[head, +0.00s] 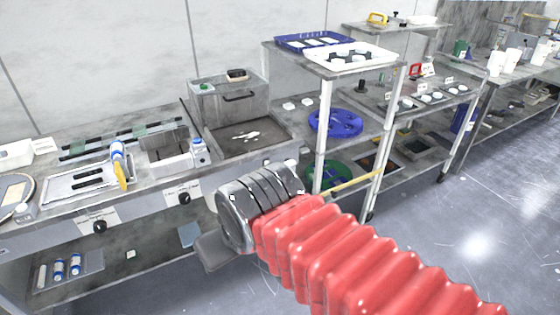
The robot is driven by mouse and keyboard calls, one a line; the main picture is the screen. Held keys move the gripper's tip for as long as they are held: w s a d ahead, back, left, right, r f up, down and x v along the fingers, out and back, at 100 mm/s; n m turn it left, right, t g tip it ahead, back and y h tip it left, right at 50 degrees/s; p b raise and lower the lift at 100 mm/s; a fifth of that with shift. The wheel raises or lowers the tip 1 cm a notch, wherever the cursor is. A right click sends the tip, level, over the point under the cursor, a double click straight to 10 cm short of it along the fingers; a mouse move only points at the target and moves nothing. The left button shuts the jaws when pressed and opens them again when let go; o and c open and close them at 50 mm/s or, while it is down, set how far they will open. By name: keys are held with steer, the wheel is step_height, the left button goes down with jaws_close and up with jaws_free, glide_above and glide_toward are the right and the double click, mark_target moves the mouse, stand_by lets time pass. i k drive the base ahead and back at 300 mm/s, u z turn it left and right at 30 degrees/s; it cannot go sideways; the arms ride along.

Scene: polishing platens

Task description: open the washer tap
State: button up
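Two dark round knobs sit beside white labels on the bench front: a left knob (100,227) and a right knob (184,198). The labels are too small to read, so I cannot tell which, if either, is the washer tap. A grey basin (262,136) with a wet-looking floor and white marks is set in the bench. My gripper (213,252) shows only as a dark grey flat part below the grey wrist, in front of the bench. Its fingertips are not clear, and no held thing shows. The wrist hides part of the bench front below the basin.
The bench top holds a metal tray (90,181), a blue-and-white bottle with a yellow part (119,165) and a grey box (228,98). A shelf rack (322,140) stands right of the basin. The floor (455,225) at the right is clear.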

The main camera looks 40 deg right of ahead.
mark_target(288, 162)
steer(key=u, duration=0.15)
steer(key=i, duration=0.75)
steer(key=z, duration=0.5)
steer(key=i, duration=0.8)
steer(key=z, duration=0.6)
